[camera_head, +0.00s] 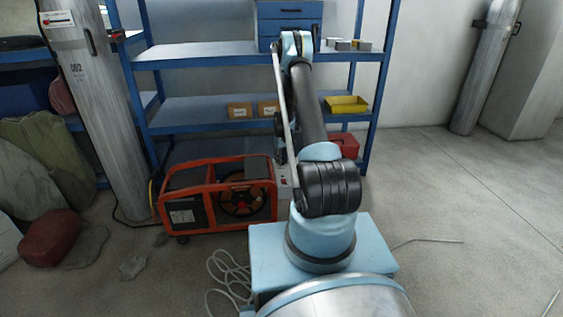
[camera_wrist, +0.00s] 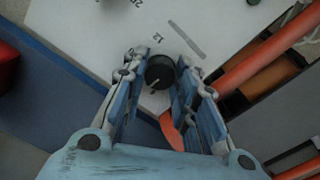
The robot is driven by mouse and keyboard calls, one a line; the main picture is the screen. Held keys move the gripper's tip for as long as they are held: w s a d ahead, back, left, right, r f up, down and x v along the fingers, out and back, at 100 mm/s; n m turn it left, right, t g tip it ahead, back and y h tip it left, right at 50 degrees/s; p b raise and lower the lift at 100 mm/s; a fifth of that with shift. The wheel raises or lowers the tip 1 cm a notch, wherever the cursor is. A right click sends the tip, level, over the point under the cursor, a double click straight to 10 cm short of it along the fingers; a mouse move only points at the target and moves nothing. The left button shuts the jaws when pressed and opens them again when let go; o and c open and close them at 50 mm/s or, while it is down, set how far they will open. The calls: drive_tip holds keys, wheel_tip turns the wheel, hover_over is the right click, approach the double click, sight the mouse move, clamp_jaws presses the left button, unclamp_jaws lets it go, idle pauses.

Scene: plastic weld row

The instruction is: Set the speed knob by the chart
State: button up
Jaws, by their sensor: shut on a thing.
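In the wrist view, a round black knob (camera_wrist: 160,72) with a pale pointer line sits on a light grey panel (camera_wrist: 95,35). Small dark printed marks and numbers surround it, turned sideways and hard to read. My gripper (camera_wrist: 161,76) has its blue-and-grey fingers on either side of the knob, shut on it. The pointer line runs toward the lower left in this view. In the head view, the knob and my fingers are hidden behind my arm. No chart can be read clearly.
Orange tubes (camera_wrist: 262,55) run close to the right finger. Loose cable (camera_head: 228,275) lies on the floor. Open floor (camera_head: 470,200) is at right.

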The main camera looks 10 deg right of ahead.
drive_tip(key=m, duration=0.4)
idle(0.3)
drive_tip(key=o, duration=1)
drive_tip(key=shift+o, duration=0.2)
drive_tip(key=shift+r, duration=0.15)
wheel_tip(320, 180, up, 12)
drive_tip(key=shift+f, duration=0.2)
